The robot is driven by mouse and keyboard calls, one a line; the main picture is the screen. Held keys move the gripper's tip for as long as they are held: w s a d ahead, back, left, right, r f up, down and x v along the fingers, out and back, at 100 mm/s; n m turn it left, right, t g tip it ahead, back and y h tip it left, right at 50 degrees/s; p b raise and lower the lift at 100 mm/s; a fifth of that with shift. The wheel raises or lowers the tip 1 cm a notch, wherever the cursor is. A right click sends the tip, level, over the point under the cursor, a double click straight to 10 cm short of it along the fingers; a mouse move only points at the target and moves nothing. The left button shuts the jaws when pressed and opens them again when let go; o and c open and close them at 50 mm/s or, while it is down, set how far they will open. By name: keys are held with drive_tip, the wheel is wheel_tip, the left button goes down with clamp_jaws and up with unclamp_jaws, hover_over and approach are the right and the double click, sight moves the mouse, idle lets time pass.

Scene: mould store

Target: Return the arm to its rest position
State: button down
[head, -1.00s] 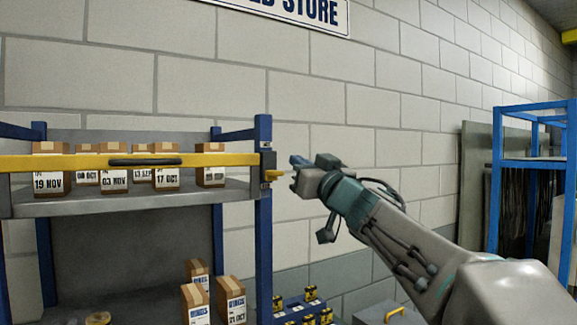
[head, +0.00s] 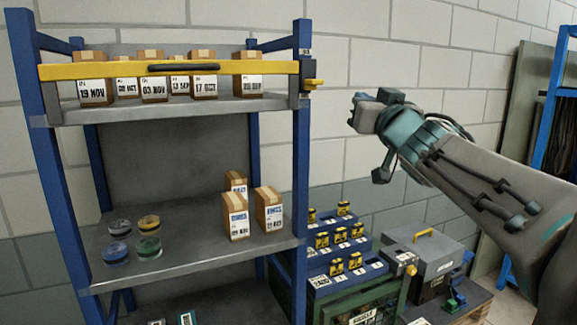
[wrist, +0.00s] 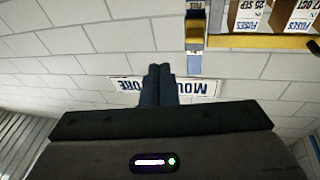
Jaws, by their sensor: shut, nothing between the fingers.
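My gripper (head: 357,108) is in the head view, to the right of the blue rack's right post and apart from it. Its fingers point left toward the rack. In the wrist view the two dark fingers (wrist: 160,84) lie side by side, shut with nothing between them. Behind them is the wall sign (wrist: 200,88), seen upside down and partly covered by the fingers. My arm reaches in from the right edge of the head view.
The blue rack (head: 302,150) has a yellow bar (head: 120,71) across its upper shelf of dated cartons. A yellow latch (head: 314,85) sits near my gripper. Cartons and round tins stand on the middle shelf. A grey case (head: 425,262) and stepped blue bins (head: 325,285) are below my arm.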

drive_tip(key=s+d+f+m+g+h+b, duration=0.1)
drive_tip(key=s+d+f+m+g+h, duration=0.2)
drive_tip(key=f, duration=0.8)
drive_tip(key=s+d+f+m+g+h, duration=0.1)
drive_tip(key=s+f+g+h, duration=0.3)
drive_tip(key=f, duration=0.7)
drive_tip(key=s+a+f+n+g+y, duration=0.1)
drive_tip(key=s+f+g, duration=0.3)
drive_tip(key=s+f, duration=0.5)
drive_tip(key=s+a+f+n+g+y+b, duration=0.1)
drive_tip(key=s+a+f+g, duration=0.3)
drive_tip(key=s+f, duration=0.6)
drive_tip(key=shift+f+n+g+y, duration=0.3)
drive_tip(key=shift+f+g+y, duration=0.4)
drive_tip(key=shift+f, duration=0.05)
drive_tip(key=c, duration=2.1)
unclamp_jaws()
drive_tip(key=shift+c, duration=0.2)
